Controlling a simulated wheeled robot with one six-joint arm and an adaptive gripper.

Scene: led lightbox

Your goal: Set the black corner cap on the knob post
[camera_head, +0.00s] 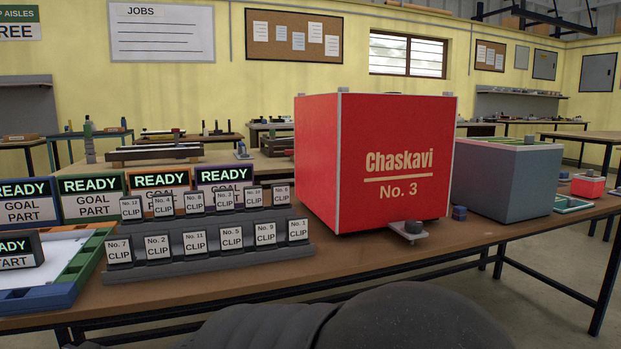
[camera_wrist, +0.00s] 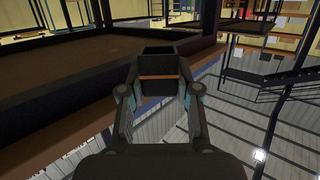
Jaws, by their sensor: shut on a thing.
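In the wrist view my gripper (camera_wrist: 160,98) is shut on a dark, box-like piece with an orange-brown band, taken as the black corner cap (camera_wrist: 160,62). It is held above the floor beside a brown table. In the head view a red lightbox (camera_head: 372,160) marked "Chaskavi No. 3" stands on the table. At its lower front right corner a grey bracket (camera_head: 402,235) carries a dark knob (camera_head: 413,227), which may be the knob post. My gripper and the cap do not show in the head view; only my dark arm is at the bottom.
The brown table (camera_head: 345,258) bears a dark rack (camera_head: 215,262) of several numbered clips left of the lightbox. A white tray (camera_head: 50,260) lies far left. The front strip is clear.

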